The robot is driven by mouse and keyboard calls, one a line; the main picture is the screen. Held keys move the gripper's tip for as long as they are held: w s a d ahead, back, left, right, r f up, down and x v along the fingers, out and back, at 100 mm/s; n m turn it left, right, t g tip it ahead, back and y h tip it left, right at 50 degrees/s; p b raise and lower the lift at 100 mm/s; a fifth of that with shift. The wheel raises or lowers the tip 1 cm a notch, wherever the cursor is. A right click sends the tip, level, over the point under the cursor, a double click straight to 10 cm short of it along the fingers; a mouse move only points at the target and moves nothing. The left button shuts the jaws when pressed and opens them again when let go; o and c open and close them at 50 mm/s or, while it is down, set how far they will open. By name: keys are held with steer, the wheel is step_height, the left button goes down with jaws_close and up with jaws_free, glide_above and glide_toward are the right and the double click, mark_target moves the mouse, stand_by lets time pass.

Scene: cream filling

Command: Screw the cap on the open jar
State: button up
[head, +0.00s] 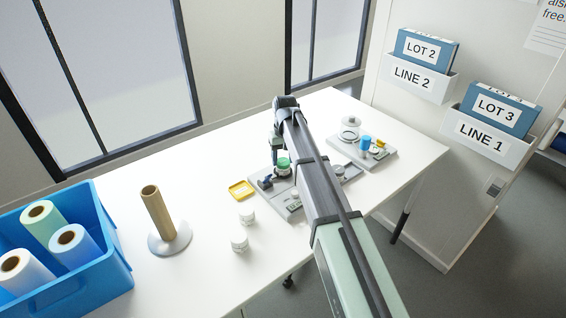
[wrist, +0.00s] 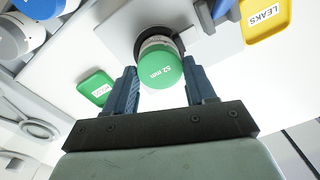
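The green cap (wrist: 160,72), marked "52 mm", sits between my two fingers in the wrist view. The white jar (wrist: 156,42) is just behind the cap, inside a dark round holder on a grey plate. The head view shows the green cap (head: 283,162) over the jar, with my gripper (head: 277,155) reaching down beside it. I cannot tell whether the cap is seated on the jar's thread.
The yellow "LEAKS" tray (wrist: 266,14) and a green tray (wrist: 96,87) lie near the grey plate. Two white jars (head: 239,243) stand in front. A grey board (head: 375,160) with a blue item is at the right. A brown post (head: 159,213) and blue crate (head: 100,280) stand left.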

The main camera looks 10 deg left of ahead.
steer(key=o, duration=0.5)
steer(key=shift+c, duration=0.2)
steer(key=shift+r, duration=0.15)
